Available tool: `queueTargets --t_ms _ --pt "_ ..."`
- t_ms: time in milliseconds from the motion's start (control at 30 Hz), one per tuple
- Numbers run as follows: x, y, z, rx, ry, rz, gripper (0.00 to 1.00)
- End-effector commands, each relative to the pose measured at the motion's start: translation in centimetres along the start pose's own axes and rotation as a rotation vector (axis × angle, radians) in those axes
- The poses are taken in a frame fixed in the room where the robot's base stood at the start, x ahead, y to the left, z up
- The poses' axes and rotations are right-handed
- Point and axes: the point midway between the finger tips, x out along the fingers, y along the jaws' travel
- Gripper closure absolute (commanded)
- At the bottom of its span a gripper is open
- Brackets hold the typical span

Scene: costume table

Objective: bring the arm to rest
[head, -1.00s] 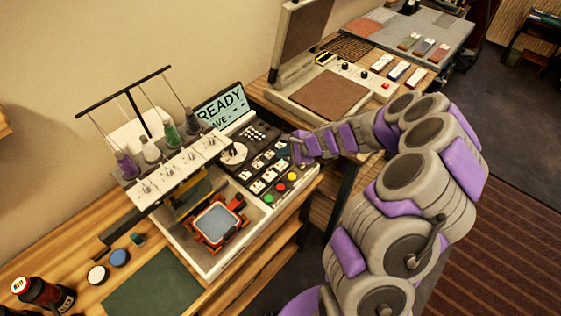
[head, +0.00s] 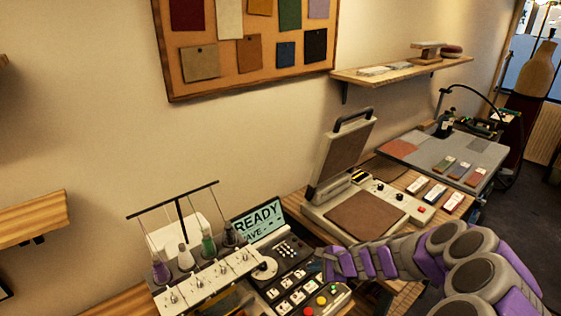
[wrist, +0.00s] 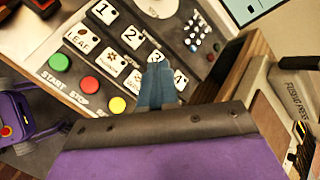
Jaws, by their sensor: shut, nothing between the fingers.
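My arm (head: 470,268) reaches in from the lower right in the head view. Its gripper (head: 320,268) is at the right edge of the embroidery machine's control panel (head: 287,254). In the wrist view the blue-grey fingers (wrist: 157,86) are together and empty, in front of the white numbered keys (wrist: 131,38). They hide part of the keys marked 3 and 4. The green button (wrist: 60,62), red button (wrist: 90,83) and yellow button (wrist: 117,105) lie left of the fingers. I cannot tell whether the fingertips touch the panel. The machine's screen (head: 257,218) reads READY.
A fusing press (head: 365,215) with its lid raised stands right of the machine. Thread cones (head: 184,257) stand on the machine at left. A grey-topped table (head: 425,150) stands farther back. A swatch board (head: 245,90) and a shelf (head: 400,70) are on the wall. Dark floor (head: 525,215) is open at right.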

Motion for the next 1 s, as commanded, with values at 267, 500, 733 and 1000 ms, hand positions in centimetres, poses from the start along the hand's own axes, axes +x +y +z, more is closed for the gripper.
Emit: queueTargets --t_ms 267,500,733,1000 --pt "-3.8 0.8 9.8 -0.331 -0.117 0.09 1.0" --pt "-9.3 5.7 17.7 -0.712 -0.2 0.252 1.0" --pt "-15.2 12.2 20.6 -1.012 -0.216 0.451 1.0" --pt "-22.9 19.7 19.8 -1.255 -0.171 0.72 1.0"
